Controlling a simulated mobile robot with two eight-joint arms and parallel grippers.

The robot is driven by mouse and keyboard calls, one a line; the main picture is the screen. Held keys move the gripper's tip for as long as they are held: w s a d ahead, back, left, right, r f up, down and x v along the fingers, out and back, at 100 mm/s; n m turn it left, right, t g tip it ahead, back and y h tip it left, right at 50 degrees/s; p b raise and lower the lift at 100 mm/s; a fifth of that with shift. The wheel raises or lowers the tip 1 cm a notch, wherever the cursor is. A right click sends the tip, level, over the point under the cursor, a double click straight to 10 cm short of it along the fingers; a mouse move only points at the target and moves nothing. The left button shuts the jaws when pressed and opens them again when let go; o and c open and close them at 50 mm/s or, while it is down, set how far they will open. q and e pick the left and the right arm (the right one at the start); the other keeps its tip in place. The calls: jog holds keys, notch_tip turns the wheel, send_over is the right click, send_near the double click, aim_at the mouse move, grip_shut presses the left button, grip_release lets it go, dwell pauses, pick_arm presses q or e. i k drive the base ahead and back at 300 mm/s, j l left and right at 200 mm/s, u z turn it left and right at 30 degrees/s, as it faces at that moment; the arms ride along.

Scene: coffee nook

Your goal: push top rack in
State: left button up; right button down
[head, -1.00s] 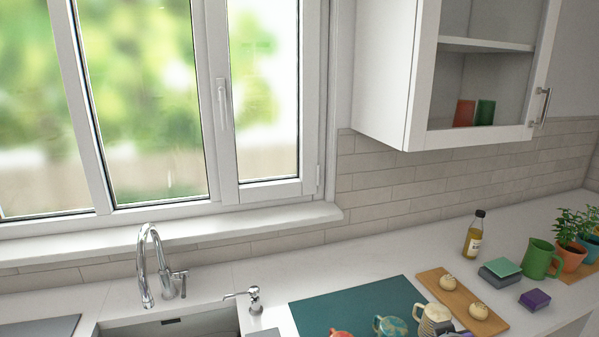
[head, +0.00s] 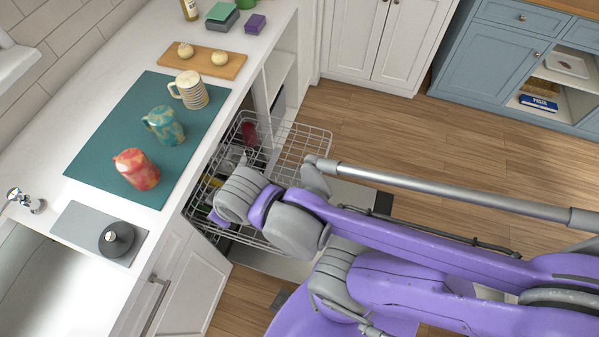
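The top rack (head: 305,148) is a wire rack of the dishwasher under the counter. It is pulled out past the counter front, and its near part is hidden behind my arm. A red item (head: 250,133) and other items partly hidden by wires are in the rack area. A purple and grey arm of mine comes in from the right, with its grey wrist over the rack's near side. Its gripper is mostly hidden behind the wrist, so I cannot tell its opening or whether it touches the rack. No gripper shows clearly.
The pale open dishwasher door (head: 272,263) lies below the rack. On the counter, a teal mat (head: 110,140) holds a red mug (head: 136,170), a marbled mug (head: 164,125) and a striped mug (head: 188,90). Wooden floor (head: 400,125) is clear toward the blue cabinets (head: 490,62).

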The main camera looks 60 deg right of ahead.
aim_at(271, 163)
jog(key=k+z, duration=0.1)
jog(key=k, duration=0.7)
jog(key=z, duration=1.45)
jog(key=i+j+u, duration=0.1)
jog(key=u, duration=0.2)
jog(key=i+u, duration=0.25)
jog(key=i+l, duration=0.05)
jog(key=i, duration=0.05)
